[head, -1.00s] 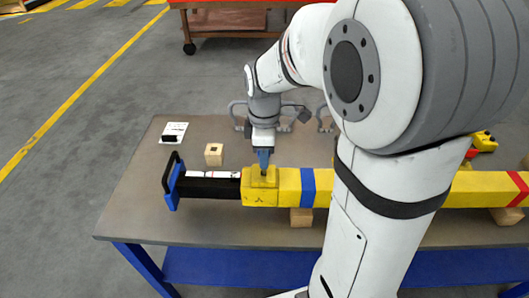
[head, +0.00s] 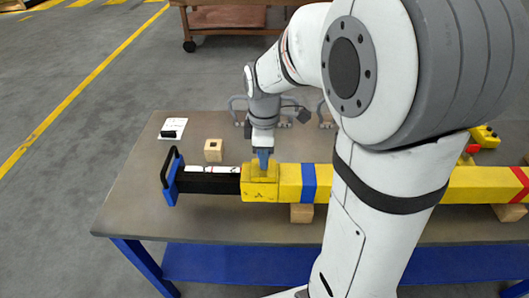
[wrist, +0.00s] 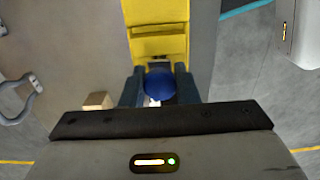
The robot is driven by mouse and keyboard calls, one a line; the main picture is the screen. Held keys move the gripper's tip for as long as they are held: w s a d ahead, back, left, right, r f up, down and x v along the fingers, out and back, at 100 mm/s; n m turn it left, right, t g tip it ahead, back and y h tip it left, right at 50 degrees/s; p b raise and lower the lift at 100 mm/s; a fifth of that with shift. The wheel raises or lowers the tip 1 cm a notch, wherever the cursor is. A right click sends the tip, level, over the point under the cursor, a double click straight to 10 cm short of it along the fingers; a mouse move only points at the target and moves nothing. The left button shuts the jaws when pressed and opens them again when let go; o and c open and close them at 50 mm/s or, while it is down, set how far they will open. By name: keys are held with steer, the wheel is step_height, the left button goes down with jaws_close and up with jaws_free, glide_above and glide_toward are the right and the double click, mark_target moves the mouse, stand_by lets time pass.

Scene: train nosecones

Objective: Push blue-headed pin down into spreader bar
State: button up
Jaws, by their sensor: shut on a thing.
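The yellow spreader bar (head: 288,182) lies across the table, with a raised yellow block (head: 260,188) near its left end. My gripper (head: 263,160) points down onto the top of this block. In the wrist view its two dark fingers (wrist: 160,90) are shut around the round blue head of the pin (wrist: 160,82). The yellow bar (wrist: 158,30) extends just beyond the fingers. The pin's shaft is hidden, so how deep it sits cannot be seen.
A black sliding section (head: 210,182) with a blue end plate and black handle (head: 170,175) extends left. A small wooden block (head: 213,150) and a white card (head: 172,129) lie behind. A wooden support (head: 302,213) stands under the bar. My arm hides part of the bar.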

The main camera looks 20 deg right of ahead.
steer(key=shift+f+b, duration=0.6)
steer(key=shift+f, duration=0.35)
steer(key=o, duration=1.1)
steer(key=shift+o, duration=0.2)
step_height(320, 180, up, 8)
steer(key=shift+f, duration=0.1)
steer(key=s+f+m+t, duration=0.2)
steer(key=s+f+m, duration=0.1)
steer(key=s+m, duration=1.1)
steer(key=shift+d+t, duration=0.3)
steer(key=shift+d, duration=0.1)
